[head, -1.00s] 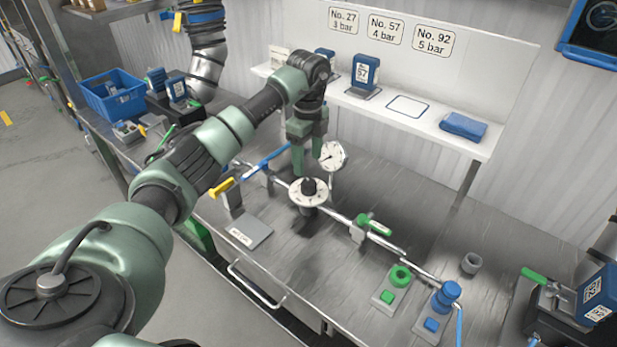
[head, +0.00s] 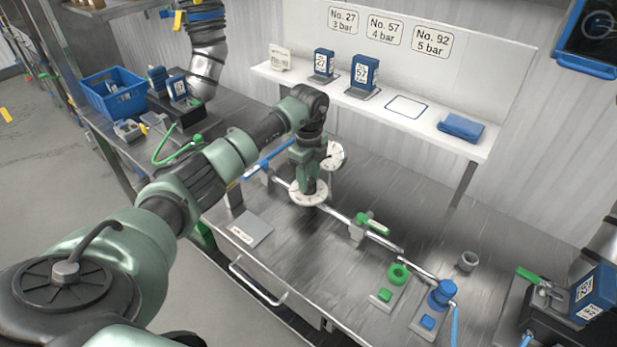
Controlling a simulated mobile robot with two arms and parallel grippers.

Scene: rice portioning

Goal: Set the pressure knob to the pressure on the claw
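The pressure knob has a round white dial plate (head: 296,197) with dark marks, on the metal pipe above the bench. My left gripper (head: 309,188) points down at the knob from above, its fingers at the knob's dark grip, which they hide. I cannot tell whether the fingers press on it. A white round gauge (head: 336,155) stands just behind, partly covered by the gripper; its reading is too small to make out. I cannot identify the claw for certain. Wall signs read No. 27 3 bar (head: 342,20), No. 57 4 bar (head: 384,29) and No. 92 5 bar (head: 432,42). My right gripper is not in view.
Blue blocks labelled 27 (head: 323,63) and 57 (head: 364,72) stand on the white shelf (head: 440,130) by an empty outlined spot. A green-handled valve (head: 372,224), green ring (head: 397,274) and blue fitting (head: 442,293) stand right of the knob.

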